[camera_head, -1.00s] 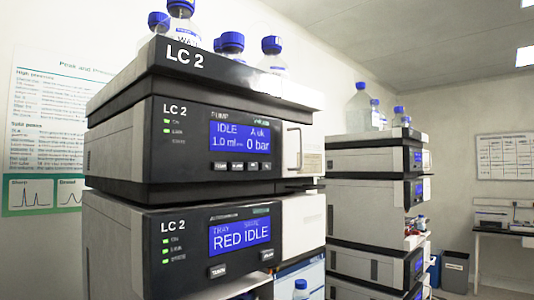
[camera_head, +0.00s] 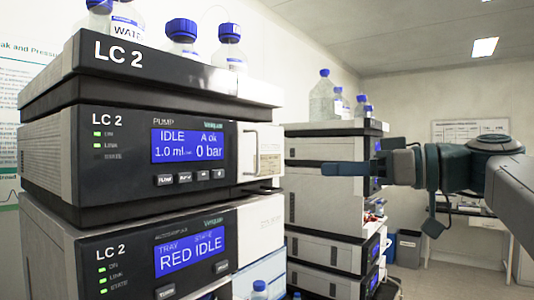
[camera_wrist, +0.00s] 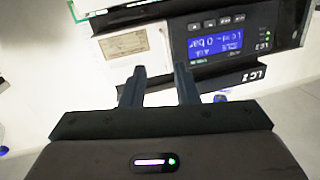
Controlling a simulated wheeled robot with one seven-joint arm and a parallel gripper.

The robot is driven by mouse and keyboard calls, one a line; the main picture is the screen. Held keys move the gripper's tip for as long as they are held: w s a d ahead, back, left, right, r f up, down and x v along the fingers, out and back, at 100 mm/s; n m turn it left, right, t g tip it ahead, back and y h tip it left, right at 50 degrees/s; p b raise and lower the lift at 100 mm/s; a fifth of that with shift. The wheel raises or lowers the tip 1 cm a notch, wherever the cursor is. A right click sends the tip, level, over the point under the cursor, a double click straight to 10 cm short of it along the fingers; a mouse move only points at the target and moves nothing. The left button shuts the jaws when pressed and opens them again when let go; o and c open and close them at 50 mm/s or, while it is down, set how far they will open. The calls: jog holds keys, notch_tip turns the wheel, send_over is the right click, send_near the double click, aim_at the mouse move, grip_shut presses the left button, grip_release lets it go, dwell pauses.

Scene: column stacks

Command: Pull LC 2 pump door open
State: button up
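The LC 2 pump module (camera_head: 130,150) shows IDLE and 0 bar on its blue screen. Its pale door (camera_head: 262,155) is at the right of the front and looks shut, with a thin upright handle (camera_head: 250,152) standing out from it. The door also shows in the upside-down wrist view (camera_wrist: 130,42), left of the screen, with a label on it. My gripper (camera_head: 338,168) is to the right of the door in the head view, pointing left, apart from it. In the wrist view its two fingers (camera_wrist: 158,80) are spread with nothing between them.
The RED IDLE module (camera_head: 170,255) sits below the pump. Bottles with blue caps (camera_head: 182,40) stand on top of the stack. A second stack (camera_head: 330,225) stands behind my gripper, with bottles on top. A bin (camera_head: 408,247) is on the floor at the back.

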jog(key=w+a+r+p, duration=0.1)
jog(key=w+a, duration=0.1)
jog(key=a, duration=0.4)
jog(key=w+a+r+n+p, duration=0.1)
jog(key=w+a+p, duration=0.1)
jog(key=a, duration=0.4)
jog(key=shift+w+r+y+p, duration=0.25)
jog(key=shift+w+y+p, duration=0.05)
jog(key=shift+w, duration=0.55)
jog(key=shift+c, duration=0.2)
grip_shut()
